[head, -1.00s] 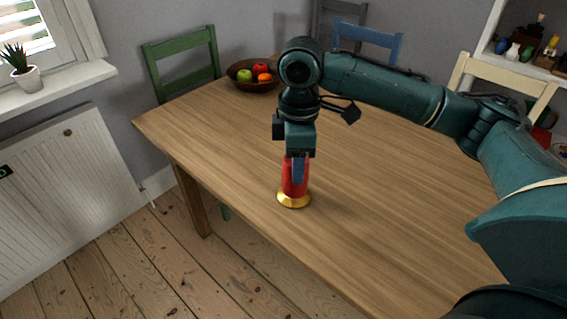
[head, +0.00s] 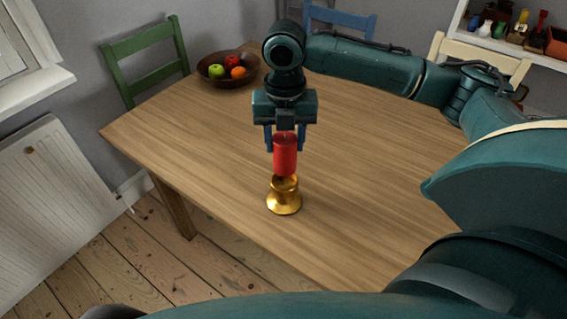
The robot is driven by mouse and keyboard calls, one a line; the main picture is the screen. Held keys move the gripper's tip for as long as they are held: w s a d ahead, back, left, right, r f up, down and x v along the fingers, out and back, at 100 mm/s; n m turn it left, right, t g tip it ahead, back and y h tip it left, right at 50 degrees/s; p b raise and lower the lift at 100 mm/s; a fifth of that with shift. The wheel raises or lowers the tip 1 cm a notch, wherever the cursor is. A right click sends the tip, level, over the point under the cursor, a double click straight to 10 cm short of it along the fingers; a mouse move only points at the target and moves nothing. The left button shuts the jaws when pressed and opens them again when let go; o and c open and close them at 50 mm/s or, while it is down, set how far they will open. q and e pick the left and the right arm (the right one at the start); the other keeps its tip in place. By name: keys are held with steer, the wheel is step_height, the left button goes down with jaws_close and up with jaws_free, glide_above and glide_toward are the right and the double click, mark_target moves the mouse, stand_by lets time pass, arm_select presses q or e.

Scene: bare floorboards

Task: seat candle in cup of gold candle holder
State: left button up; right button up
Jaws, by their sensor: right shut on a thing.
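The red candle (head: 285,158) is upright in my right gripper (head: 285,146), whose two fingers stand on either side of it and are shut on it. The gold candle holder (head: 284,202) stands upright on the wooden table (head: 200,150), near its front edge. The candle's lower end is right at the top of the holder's cup, and part of the gold rim shows below it. I cannot tell whether it touches the cup. My left gripper is not in view.
A brown bowl (head: 213,80) with red, green and orange fruit stands at the table's far left corner. A green chair (head: 150,80), a blue chair (head: 341,22) and a cream chair (head: 480,60) stand around the table. The tabletop around the holder is clear.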

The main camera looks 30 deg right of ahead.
mark_target(285, 160)
step_height(285, 160, down, 5)
steer(key=shift+r, duration=0.15)
steer(key=shift+f, duration=0.5)
steer(key=shift+f, duration=0.15)
steer(key=o, duration=1.1)
steer(key=shift+c, duration=0.2)
